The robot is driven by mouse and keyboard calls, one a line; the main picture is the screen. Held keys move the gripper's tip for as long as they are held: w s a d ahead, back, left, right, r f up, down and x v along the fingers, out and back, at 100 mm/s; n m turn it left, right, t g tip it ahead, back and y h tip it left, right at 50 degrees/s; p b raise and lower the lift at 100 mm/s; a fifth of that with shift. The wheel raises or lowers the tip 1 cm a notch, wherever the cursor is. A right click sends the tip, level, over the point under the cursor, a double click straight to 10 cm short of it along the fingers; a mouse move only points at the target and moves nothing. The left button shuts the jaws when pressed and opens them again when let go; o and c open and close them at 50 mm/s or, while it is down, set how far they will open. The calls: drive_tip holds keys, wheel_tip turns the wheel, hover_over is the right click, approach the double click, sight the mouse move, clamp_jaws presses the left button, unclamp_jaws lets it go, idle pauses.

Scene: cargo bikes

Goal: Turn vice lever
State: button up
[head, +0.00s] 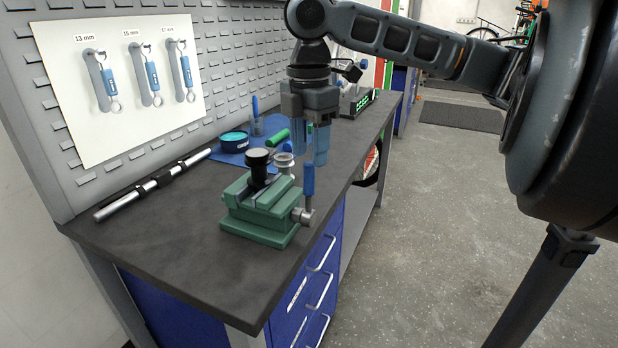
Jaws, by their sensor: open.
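The green vice (258,212) stands on the dark workbench near its front edge. Its lever (309,181) has a blue grip and points upward from a silver hub (303,215) on the vice's right side. My gripper (319,158) points down just above the lever, its fingers open. A black round-topped part (258,158) stands in the vice's jaws.
A silver bar (150,190) lies along the pegboard's foot. A teal round tin (234,140) sits on a blue mat behind the vice. Wrenches hang on a white panel (125,75). Blue drawers (318,283) are under the bench; open floor lies to the right.

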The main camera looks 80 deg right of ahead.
sight(309, 189)
wheel_tip(309, 189, down, 7)
drive_tip(key=shift+r, duration=0.15)
drive_tip(key=shift+c, duration=0.3)
clamp_jaws()
idle(0.3)
